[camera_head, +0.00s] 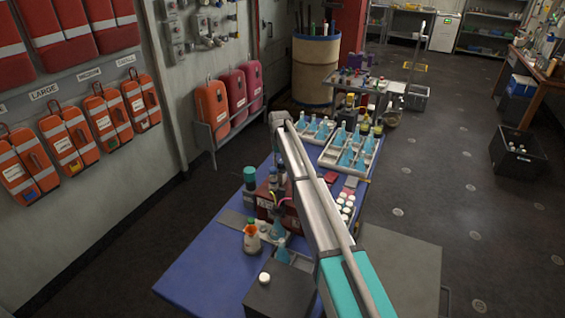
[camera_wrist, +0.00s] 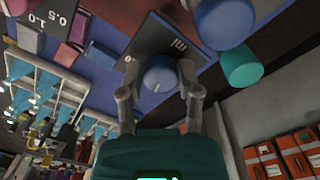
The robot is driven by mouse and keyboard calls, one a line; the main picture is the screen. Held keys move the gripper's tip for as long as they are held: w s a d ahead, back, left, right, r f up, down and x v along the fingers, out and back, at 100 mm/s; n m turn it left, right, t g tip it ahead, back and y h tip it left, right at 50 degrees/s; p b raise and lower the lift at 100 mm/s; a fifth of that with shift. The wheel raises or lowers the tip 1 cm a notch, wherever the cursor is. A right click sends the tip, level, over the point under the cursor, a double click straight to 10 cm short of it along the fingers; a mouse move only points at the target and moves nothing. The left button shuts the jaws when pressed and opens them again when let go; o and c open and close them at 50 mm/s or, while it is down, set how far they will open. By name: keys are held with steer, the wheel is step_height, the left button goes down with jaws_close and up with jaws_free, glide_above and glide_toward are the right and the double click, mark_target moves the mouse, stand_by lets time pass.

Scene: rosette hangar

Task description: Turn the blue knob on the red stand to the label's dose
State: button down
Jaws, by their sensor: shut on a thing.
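The blue knob (camera_wrist: 160,78) sits between the fingers of my gripper (camera_wrist: 160,70) in the wrist view, and the gripper is shut on it. A pale line shows on the knob's near face, pointing down in the picture. The dark red stand (camera_head: 292,219) is on the blue table in the head view, partly hidden by my arm. My gripper and the knob cannot be made out there. I cannot read a dose on any label.
A larger blue cylinder (camera_wrist: 222,22) and a teal cylinder (camera_wrist: 242,66) are close right of the knob. The blue table (camera_head: 195,285) also holds a small bottle (camera_head: 251,240), a dark box (camera_head: 280,294) and white trays of blue flasks (camera_head: 330,153).

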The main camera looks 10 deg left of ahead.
steer(key=shift+w+a, duration=0.15)
steer(key=shift+a, duration=0.05)
steer(key=shift+c, duration=2)
jaws_free()
steer(key=shift+o, duration=0.5)
steer(key=shift+d, duration=0.1)
steer(key=shift+r, duration=0.1)
